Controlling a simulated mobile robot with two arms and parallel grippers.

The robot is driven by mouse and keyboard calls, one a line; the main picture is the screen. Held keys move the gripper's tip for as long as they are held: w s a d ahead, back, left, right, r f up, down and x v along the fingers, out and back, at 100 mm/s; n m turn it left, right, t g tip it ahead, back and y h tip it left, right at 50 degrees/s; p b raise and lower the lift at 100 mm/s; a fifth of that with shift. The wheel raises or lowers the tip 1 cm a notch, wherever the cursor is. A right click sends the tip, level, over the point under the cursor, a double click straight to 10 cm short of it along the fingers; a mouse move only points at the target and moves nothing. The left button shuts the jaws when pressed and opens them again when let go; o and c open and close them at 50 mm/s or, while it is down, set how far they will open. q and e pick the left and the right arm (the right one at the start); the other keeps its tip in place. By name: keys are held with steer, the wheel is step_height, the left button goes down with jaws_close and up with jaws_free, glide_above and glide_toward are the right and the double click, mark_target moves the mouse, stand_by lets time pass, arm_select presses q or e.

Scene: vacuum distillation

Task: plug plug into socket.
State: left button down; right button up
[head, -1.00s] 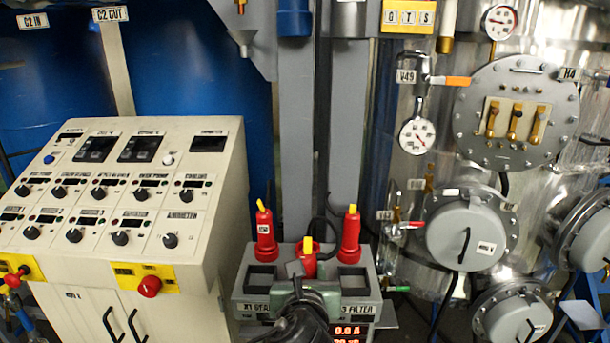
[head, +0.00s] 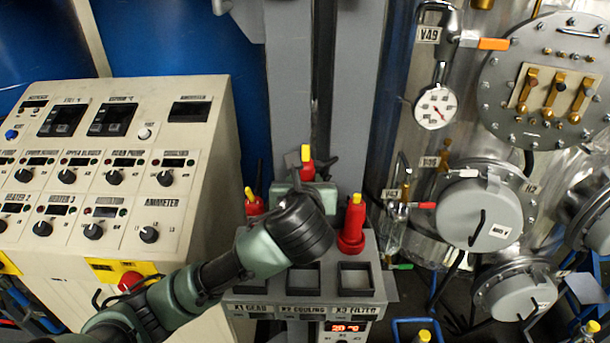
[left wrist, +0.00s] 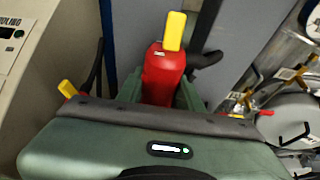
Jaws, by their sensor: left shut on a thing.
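A red plug with a yellow tip (head: 307,165) is held in my left gripper (head: 309,176), behind and above the socket box (head: 380,287). In the left wrist view the plug (left wrist: 163,76) stands between the two green fingers, which are shut on it. The gripper and wrist hide its lower end in the head view. The box has square sockets in front labelled gear, cooling and filter; the cooling socket (head: 304,279) and filter socket (head: 356,280) look empty. My right gripper is not in view.
Another red plug (head: 352,228) stands upright at the box's right rear. A third red plug (head: 253,205) is at the left, partly hidden by my arm. A control console (head: 200,225) stands left; a steel vessel with a grey hatch (head: 480,212) stands right.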

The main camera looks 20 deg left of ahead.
arm_select(q)
steer(key=shift+v, duration=0.8)
steer(key=shift+w+f, duration=0.25)
steer(key=shift+f, duration=0.05)
steer(key=shift+w+a+f+b, duration=0.1)
steer(key=shift+w+f+b, duration=0.1)
steer(key=shift+f, duration=0.3)
steer(key=shift+w+a+f+b, duration=0.1)
steer(key=shift+f+b, duration=0.1)
steer(key=shift+f, duration=0.3)
steer(key=shift+s+d+f, duration=0.1)
steer(key=shift+s+f, duration=0.05)
steer(key=shift+f, duration=0.2)
steer(key=shift+f+b, duration=0.45)
steer(key=shift+f, duration=0.95)
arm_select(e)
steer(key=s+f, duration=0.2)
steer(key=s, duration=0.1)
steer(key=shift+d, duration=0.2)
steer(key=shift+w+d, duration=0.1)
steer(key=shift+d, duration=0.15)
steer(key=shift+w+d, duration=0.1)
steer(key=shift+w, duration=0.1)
